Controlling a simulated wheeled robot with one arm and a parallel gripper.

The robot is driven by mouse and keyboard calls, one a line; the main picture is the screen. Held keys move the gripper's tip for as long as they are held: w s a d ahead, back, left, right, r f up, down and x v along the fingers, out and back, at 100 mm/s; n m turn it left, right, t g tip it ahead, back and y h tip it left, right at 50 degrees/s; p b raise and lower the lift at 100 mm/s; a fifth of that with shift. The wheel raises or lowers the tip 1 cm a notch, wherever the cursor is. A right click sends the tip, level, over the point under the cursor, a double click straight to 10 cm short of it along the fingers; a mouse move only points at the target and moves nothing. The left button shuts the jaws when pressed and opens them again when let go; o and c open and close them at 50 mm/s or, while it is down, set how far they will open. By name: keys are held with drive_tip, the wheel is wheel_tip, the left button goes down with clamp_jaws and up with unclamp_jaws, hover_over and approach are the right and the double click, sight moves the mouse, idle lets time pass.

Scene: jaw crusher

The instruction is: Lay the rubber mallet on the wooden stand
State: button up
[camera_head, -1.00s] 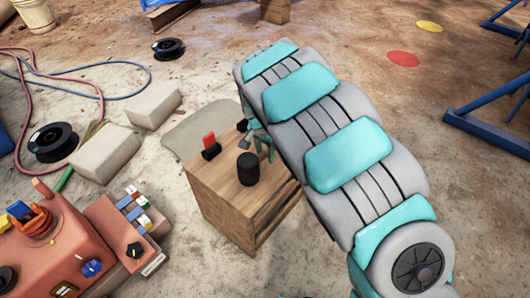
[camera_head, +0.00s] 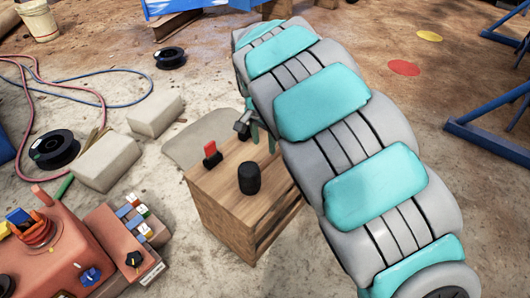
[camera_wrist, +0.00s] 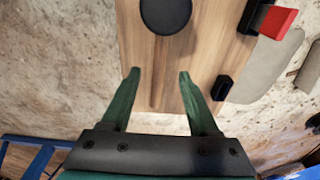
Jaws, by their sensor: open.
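The wooden stand (camera_head: 228,212) is a box-like wooden block on the ground, and its top also shows in the wrist view (camera_wrist: 210,45). The mallet's black head (camera_head: 249,178) rests upright on the stand top and shows as a black disc in the wrist view (camera_wrist: 166,12). A brown strip that looks like its handle (camera_wrist: 158,78) runs from the head towards my gripper (camera_wrist: 157,72). My gripper is open, its green fingers apart on either side of the strip's line. In the head view, my arm hides most of the gripper and the stand's far right side.
A black holder with a red part (camera_head: 211,155) stands at the stand's left edge. A small black block (camera_wrist: 221,88) sits near the edge too. An orange control box (camera_head: 60,245), pale blocks (camera_head: 108,160), a cable spool (camera_head: 54,146) and hoses lie left.

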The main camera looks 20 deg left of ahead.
wheel_tip(320, 180, up, 2)
drive_tip(key=shift+s+r, duration=0.1)
drive_tip(key=shift+r, duration=0.1)
drive_tip(key=s+d+r, duration=0.2)
drive_tip(key=s+d, duration=0.1)
drive_tip(key=d, duration=0.5)
drive_tip(key=s+d+r+g, duration=0.1)
drive_tip(key=s+d+r, duration=0.2)
drive_tip(key=d, duration=0.4)
drive_tip(key=s+d+r, duration=0.2)
drive_tip(key=s+d, duration=0.1)
drive_tip(key=d, duration=0.5)
drive_tip(key=s+d+f+n, duration=0.1)
drive_tip(key=s+d, duration=0.2)
drive_tip(key=s, duration=0.5)
drive_tip(key=s+d+n+g, duration=0.1)
drive_tip(key=s+d+n, duration=0.1)
drive_tip(key=s, duration=0.6)
drive_tip(key=s+d+f+n+g, duration=0.1)
drive_tip(key=s+d, duration=0.3)
drive_tip(key=s, duration=0.4)
drive_tip(key=shift+d+f+n, duration=0.3)
drive_tip(key=shift+d, duration=0.05)
drive_tip(key=shift+w, duration=0.1)
